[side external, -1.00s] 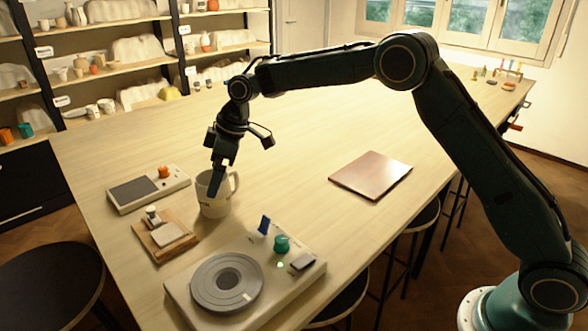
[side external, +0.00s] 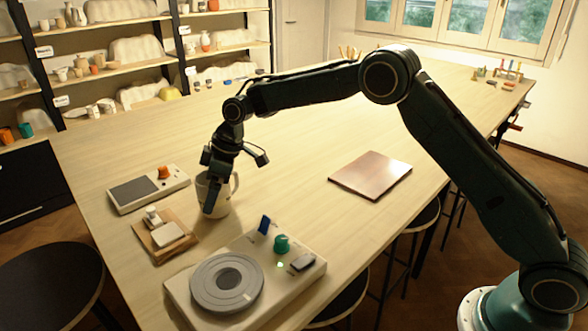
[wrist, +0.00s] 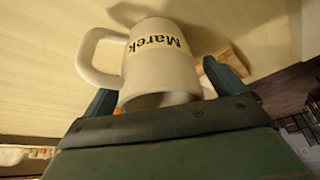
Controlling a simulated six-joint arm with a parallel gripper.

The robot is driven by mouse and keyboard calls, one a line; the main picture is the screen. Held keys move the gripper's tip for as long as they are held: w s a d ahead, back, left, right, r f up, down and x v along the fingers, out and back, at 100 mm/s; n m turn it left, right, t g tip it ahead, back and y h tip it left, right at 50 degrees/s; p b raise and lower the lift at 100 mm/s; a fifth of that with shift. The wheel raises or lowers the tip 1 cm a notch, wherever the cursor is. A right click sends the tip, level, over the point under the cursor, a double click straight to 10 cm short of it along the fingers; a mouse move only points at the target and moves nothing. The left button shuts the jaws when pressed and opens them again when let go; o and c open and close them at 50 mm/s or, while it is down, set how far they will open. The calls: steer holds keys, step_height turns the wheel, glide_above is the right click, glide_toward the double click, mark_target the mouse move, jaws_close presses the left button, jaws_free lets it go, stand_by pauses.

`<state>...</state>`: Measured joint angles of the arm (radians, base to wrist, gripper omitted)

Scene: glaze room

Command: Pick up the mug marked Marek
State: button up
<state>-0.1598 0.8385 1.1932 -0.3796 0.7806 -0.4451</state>
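The mug (side external: 224,201) is pale, with a handle, and stands upright on the table. In the wrist view the mug (wrist: 155,75) bears the dark name "Marek", and its handle is to the left. My gripper (side external: 212,202) is lowered over the mug, with one dark finger in front of its body in the side view. In the wrist view the fingers of my gripper (wrist: 163,82) are spread, one on each side of the mug, the left one near the handle. They look open, with no clear grip on the mug. The far finger is hidden in the side view.
A scale with an orange knob (side external: 148,190) and a wooden board with small items (side external: 160,250) lie left of the mug. A turntable device (side external: 183,291) is in front. A reddish-brown flat slab (side external: 371,175) lies to the right. The table between and behind is clear.

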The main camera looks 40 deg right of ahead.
steer(key=c, duration=1.2)
steer(key=shift+o, duration=0.2)
steer(key=shift+r, duration=0.15)
step_height(320, 180, up, 10)
